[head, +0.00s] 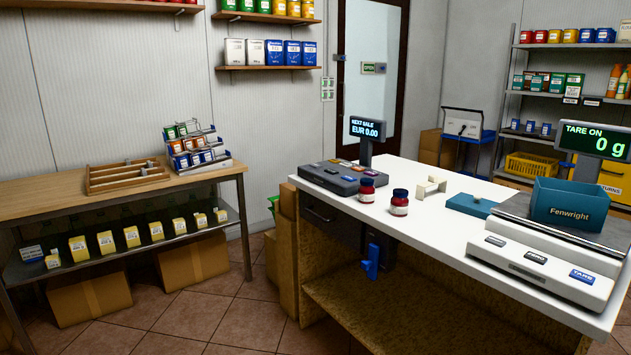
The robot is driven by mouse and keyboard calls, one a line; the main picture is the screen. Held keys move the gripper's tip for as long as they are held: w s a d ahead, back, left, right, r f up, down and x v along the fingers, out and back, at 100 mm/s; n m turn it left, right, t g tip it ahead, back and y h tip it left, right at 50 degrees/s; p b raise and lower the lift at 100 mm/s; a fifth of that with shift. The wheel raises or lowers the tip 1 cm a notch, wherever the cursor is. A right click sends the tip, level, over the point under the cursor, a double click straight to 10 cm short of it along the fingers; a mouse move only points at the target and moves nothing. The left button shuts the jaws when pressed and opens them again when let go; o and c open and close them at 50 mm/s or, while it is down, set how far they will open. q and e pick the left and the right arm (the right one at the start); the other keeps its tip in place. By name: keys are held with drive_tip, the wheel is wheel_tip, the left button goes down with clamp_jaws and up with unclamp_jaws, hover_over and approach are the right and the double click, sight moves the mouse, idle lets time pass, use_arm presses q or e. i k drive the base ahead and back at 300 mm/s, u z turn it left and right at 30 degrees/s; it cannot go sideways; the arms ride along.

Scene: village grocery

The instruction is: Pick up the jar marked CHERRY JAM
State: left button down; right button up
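Two small dark red jars with dark blue lids and pale labels stand upright on the white counter. The left jar (367,190) is right beside the till, and the right jar (399,202) stands a little nearer the counter's front edge. They are apart from each other. The label print is too small to read, so I cannot tell which one is marked CHERRY JAM. Neither of my grippers shows in the head view.
The white counter (446,230) has a till (329,179) at its left end. A cream stand (431,187) and a blue block (471,205) sit right of the jars. A scale (541,269) with a teal bin (569,204) fills the right end. Bare counter lies before the blue block.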

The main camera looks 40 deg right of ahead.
sight(365, 195)
drive_tip(key=i, duration=2.3)
drive_tip(key=z, duration=0.75)
drive_tip(key=i, duration=1.65)
drive_tip(key=z, duration=1.35)
